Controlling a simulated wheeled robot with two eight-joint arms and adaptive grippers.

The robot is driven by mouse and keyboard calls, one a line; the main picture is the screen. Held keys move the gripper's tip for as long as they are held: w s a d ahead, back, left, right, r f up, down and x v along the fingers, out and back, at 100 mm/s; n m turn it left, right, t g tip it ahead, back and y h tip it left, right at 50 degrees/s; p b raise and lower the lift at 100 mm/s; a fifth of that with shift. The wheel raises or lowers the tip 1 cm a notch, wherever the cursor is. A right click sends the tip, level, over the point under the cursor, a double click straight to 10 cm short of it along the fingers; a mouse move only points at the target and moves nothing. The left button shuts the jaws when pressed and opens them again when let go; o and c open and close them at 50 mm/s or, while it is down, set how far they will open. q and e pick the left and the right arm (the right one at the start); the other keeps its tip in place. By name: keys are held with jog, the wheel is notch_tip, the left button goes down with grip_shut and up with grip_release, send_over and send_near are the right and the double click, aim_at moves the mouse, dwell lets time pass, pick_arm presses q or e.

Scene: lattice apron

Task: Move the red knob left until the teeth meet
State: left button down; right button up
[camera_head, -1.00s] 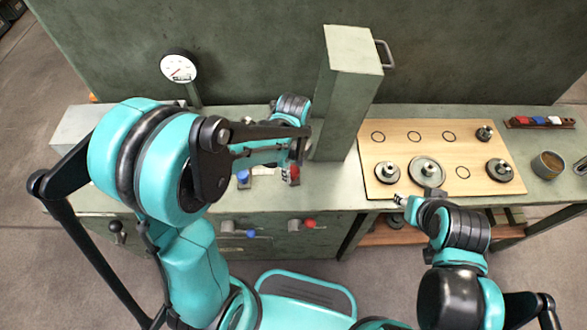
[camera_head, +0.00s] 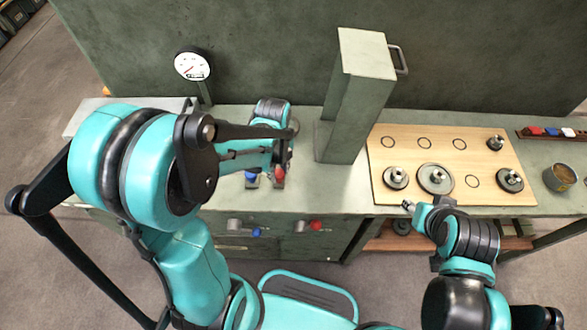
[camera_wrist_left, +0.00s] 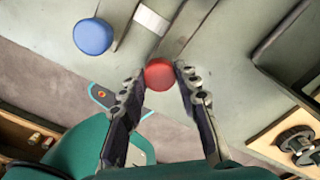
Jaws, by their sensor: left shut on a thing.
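The red knob (camera_wrist_left: 159,74) sits between the two fingertips of my left gripper (camera_wrist_left: 157,80) in the left wrist view, and the fingers are shut on it. In the head view the red knob (camera_head: 279,174) shows below my left wrist, on the bench top. A blue knob (camera_wrist_left: 93,36) stands to its left, apart from it; it also shows in the head view (camera_head: 251,176). I cannot make out any meshing teeth at the knob. My right gripper (camera_head: 409,205) is at the front edge of the wooden board; its fingers are too small to read.
A tall green column (camera_head: 352,100) stands right of my left gripper. The wooden board (camera_head: 415,160) at the right holds several gear-like discs. A dial gauge (camera_head: 192,66) stands at the back left. Another red knob (camera_head: 315,225) and blue knob (camera_head: 257,232) are on the bench's front.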

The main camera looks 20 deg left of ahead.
pick_arm(q)
jog(key=shift+s+a, duration=0.1)
jog(key=shift+a, duration=0.15)
jog(key=c, duration=1.1)
grip_release()
notch_tip(320, 180, up, 12)
